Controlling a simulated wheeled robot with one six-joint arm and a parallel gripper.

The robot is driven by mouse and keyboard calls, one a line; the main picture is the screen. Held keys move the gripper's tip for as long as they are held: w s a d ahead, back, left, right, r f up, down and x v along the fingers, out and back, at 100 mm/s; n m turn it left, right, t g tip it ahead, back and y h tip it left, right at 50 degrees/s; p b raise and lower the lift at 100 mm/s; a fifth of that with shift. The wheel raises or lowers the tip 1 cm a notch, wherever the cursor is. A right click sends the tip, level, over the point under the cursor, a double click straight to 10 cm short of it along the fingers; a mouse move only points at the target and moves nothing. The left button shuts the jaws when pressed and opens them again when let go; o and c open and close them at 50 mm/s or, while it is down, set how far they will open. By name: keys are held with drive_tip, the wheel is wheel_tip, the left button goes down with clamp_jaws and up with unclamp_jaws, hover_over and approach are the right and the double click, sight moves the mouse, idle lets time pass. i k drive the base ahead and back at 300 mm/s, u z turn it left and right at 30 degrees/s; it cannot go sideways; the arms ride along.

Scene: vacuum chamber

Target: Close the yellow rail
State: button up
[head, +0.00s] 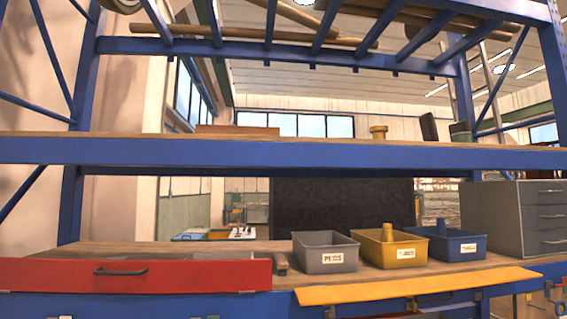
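The yellow rail (420,286) is a flat yellow-orange board at the front of the blue bench in the head view, right of centre and below the bins. Its top face shows and it juts out from the bench front. Part of a dark handle shows just under it, near the bottom edge of the picture. My gripper is not in view.
A red drawer front (135,275) with a dark handle is at the left. A grey bin (326,253), a yellow bin (390,249) and a blue bin (456,245) stand on the bench. A grey drawer cabinet (490,218) is at the right. A blue shelf beam (280,151) crosses above.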

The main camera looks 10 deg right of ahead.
sight(313, 295)
drive_tip(key=u, duration=0.05)
drive_tip(key=k, duration=0.5)
drive_tip(key=z, duration=0.8)
drive_tip(key=i, duration=1.6)
drive_tip(key=u, duration=0.9)
